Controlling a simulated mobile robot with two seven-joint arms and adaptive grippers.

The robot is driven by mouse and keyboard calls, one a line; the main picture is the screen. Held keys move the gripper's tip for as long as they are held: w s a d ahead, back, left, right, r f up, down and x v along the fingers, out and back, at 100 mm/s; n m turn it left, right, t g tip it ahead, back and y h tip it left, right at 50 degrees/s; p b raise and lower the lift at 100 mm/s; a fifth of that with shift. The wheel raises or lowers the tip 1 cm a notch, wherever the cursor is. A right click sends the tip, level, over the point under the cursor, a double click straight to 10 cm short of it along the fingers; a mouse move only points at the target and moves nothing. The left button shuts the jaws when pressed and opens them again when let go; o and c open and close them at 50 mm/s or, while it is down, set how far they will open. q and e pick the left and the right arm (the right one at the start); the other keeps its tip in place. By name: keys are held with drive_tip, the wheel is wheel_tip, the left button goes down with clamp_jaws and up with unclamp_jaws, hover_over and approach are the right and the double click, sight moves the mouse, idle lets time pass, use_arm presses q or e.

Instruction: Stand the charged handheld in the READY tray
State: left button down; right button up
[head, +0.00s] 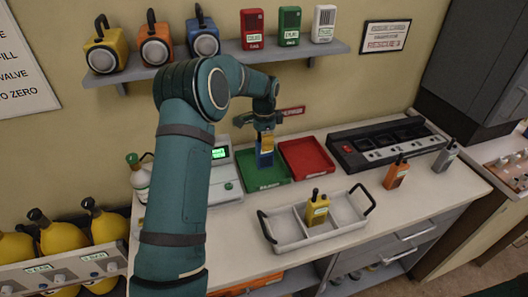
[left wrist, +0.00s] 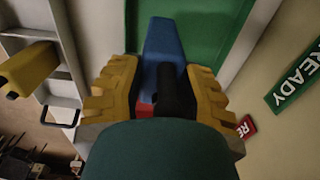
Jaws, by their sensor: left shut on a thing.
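My left gripper (head: 265,136) is shut on a blue handheld (head: 264,160) with a black antenna, held roughly upright over the green tray (head: 250,180). In the left wrist view the yellow-padded fingers of the left gripper (left wrist: 160,95) close on both sides of the blue handheld (left wrist: 162,45), with the green tray (left wrist: 220,35) behind it. I cannot tell whether its base touches the tray floor. A green READY sign (left wrist: 295,80) shows at the right of the wrist view. My right gripper is not in view.
A red tray (head: 307,157) adjoins on the right, then a black charging bank (head: 385,140). In front, a white carrier (head: 290,237) holds a yellow handheld (head: 317,210). Orange (head: 396,173) and grey (head: 445,157) handhelds stand at right. A scale-like device (head: 222,172) is close left.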

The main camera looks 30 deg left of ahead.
use_arm(q)
wheel_tip(320, 180, down, 4)
drive_tip(key=shift+f, duration=0.25)
drive_tip(key=shift+w+a+f, duration=0.15)
drive_tip(key=shift+a+f, duration=0.05)
drive_tip(key=shift+f, duration=0.15)
drive_tip(key=shift+f, duration=0.1)
drive_tip(key=c, duration=0.7)
unclamp_jaws()
drive_tip(key=shift+f, duration=0.1)
wheel_tip(320, 180, up, 8)
